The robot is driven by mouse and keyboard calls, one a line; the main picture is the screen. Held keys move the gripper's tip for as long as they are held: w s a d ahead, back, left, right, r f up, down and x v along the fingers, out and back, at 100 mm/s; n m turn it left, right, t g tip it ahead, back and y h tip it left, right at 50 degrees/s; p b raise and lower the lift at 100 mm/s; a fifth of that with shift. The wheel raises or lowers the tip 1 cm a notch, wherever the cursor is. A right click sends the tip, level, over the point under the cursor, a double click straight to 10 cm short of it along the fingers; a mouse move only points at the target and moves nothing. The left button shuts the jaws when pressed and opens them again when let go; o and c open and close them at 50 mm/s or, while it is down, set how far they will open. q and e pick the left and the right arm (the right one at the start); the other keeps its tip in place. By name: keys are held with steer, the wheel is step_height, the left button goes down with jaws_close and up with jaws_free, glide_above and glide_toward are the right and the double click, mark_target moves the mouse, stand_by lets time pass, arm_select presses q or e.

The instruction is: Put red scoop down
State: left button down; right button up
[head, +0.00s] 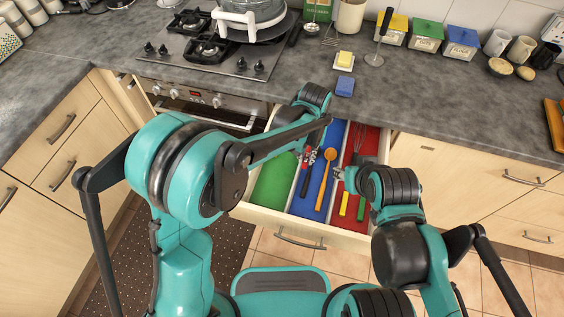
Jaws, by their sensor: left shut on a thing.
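The open drawer (305,237) has a green, a blue and a red compartment. My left gripper (311,154) is low over the blue compartment, small and partly hidden by my arm. It is shut on a slim red thing (305,166), which appears to be the red scoop, at the left side of the blue compartment. I cannot tell whether it touches the drawer floor. My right gripper (339,173) is near the divider between blue and red; its fingers are too small and hidden to read.
An orange spoon (324,182) lies in the blue compartment. A whisk (358,140), a yellow item (344,204) and a green item (361,208) are in the red one. The green compartment (273,184) looks empty. A blue sponge (345,86) is on the counter behind.

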arm_select(q)
steer(key=b, duration=0.4)
glide_above(278, 197)
step_height(278, 197, down, 7)
steer(key=shift+f, duration=0.1)
steer(key=shift+f+b, duration=1.05)
steer(key=shift+f, duration=0.85)
steer(key=shift+f, duration=0.15)
steer(key=c, duration=1.8)
jaws_free()
